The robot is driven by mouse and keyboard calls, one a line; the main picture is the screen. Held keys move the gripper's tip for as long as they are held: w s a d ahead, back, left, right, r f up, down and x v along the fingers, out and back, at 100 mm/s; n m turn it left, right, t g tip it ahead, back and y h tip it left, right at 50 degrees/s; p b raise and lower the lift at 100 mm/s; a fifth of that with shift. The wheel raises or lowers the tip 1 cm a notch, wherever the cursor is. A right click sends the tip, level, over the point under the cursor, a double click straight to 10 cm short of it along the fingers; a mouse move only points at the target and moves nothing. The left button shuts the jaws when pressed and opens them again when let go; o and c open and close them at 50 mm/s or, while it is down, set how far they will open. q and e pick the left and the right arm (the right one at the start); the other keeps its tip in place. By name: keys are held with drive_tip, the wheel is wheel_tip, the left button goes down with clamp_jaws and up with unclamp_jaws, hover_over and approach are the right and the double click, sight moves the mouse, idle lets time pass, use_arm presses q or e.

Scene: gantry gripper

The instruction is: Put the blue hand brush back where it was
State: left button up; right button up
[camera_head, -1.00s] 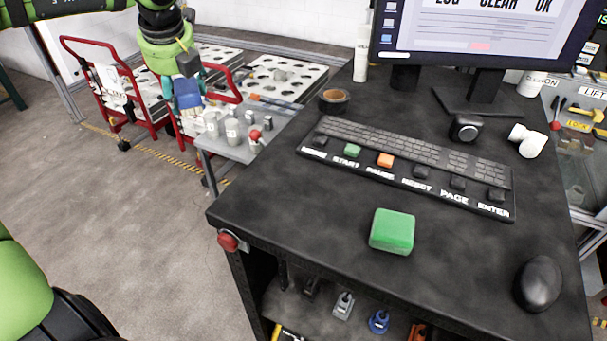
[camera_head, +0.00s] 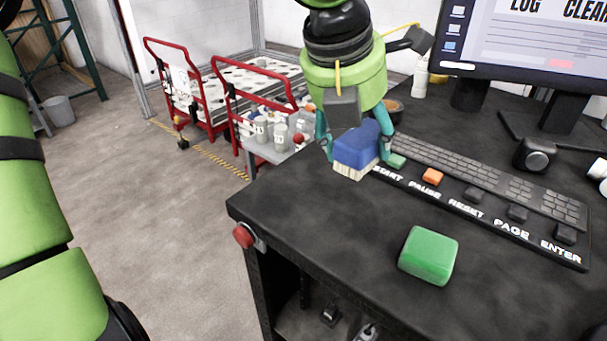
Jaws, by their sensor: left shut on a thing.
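The blue hand brush (camera_head: 355,146) has a blue body and pale bristles that point down. My left gripper (camera_head: 352,143) is shut on it, with a teal finger on each side. The brush hangs over the left back part of the black desk (camera_head: 310,205) and covers the left end of the button strip. I cannot tell how far the bristles are above the desk top. My right gripper is not in view.
A green block (camera_head: 428,256) lies near the desk's front, with bare desk to its left. A keyboard (camera_head: 470,165), labelled buttons and a monitor (camera_head: 520,40) stand to the right. A red button (camera_head: 243,237) sits at the desk's corner. Red-handled carts (camera_head: 250,95) stand behind.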

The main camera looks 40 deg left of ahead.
use_arm(q)
drive_tip(key=a+f+p, duration=0.1)
drive_tip(key=a, duration=0.2)
drive_tip(key=a+f+p, duration=0.1)
drive_tip(key=a+f, duration=0.1)
drive_tip(key=a, duration=0.1)
drive_tip(key=a+f+p, duration=0.1)
drive_tip(key=a+f, duration=0.1)
drive_tip(key=a, duration=0.1)
drive_tip(key=shift+w+a, duration=0.2)
drive_tip(key=shift+w, duration=0.15)
drive_tip(key=shift+a+f, duration=0.2)
drive_tip(key=shift+a, duration=0.05)
wheel_tip(320, 180, down, 4)
drive_tip(key=shift+r+p, duration=0.1)
drive_tip(key=shift+p, duration=1)
drive_tip(key=shift+a+f, duration=0.1)
drive_tip(key=shift+f, duration=0.15)
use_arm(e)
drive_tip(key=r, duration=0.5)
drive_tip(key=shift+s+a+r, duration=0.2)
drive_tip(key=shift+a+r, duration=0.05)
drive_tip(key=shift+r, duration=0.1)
use_arm(q)
drive_tip(key=shift+f+b, duration=0.15)
drive_tip(key=shift+b, duration=0.25)
drive_tip(key=o, duration=1)
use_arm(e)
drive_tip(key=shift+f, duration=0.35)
